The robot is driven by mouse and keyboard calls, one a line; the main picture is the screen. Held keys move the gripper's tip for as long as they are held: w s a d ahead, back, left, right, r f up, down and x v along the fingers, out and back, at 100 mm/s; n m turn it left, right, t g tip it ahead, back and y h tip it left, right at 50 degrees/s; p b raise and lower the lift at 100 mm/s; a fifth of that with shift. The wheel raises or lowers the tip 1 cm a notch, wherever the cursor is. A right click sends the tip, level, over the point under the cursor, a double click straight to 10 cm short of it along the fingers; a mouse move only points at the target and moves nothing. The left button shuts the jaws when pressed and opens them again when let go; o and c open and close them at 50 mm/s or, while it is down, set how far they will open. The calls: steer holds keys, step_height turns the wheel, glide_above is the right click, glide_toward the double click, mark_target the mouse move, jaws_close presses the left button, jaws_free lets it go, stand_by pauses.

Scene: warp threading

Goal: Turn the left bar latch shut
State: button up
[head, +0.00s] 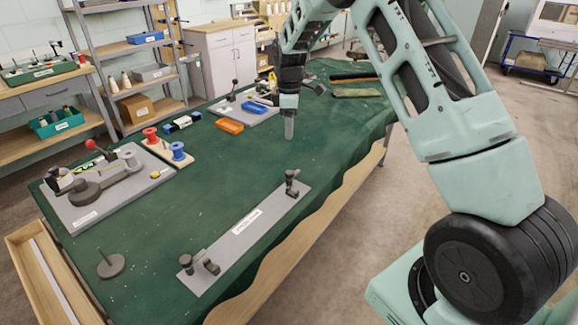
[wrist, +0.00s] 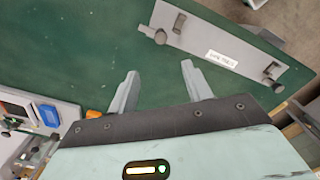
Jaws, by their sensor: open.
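A long grey plate (head: 245,227) with a white label lies on the green mat along the table's front side. It also shows in the wrist view (wrist: 205,45). The left latch (head: 198,263), dark posts and a short bar, stands at its left end in the head view. A similar dark latch (head: 291,183) stands at the right end. Both ends' fittings show in the wrist view, but I cannot tell which is the left one or the exact bar angle. My gripper (head: 289,132) is above the mat, behind the plate, apart from both latches. Its fingers (wrist: 160,72) are open and empty.
A grey board with a red-knobbed lever (head: 110,185) sits at the left. A round base with a pin (head: 111,265) stands left of the plate. Spools (head: 178,151), an orange bin (head: 229,126) and another board (head: 245,108) lie farther back. The middle mat is clear.

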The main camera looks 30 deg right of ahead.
mark_target(289, 172)
step_height(289, 172, down, 16)
steer(key=p, duration=0.3)
steer(key=shift+p, duration=0.3)
steer(key=c, duration=1)
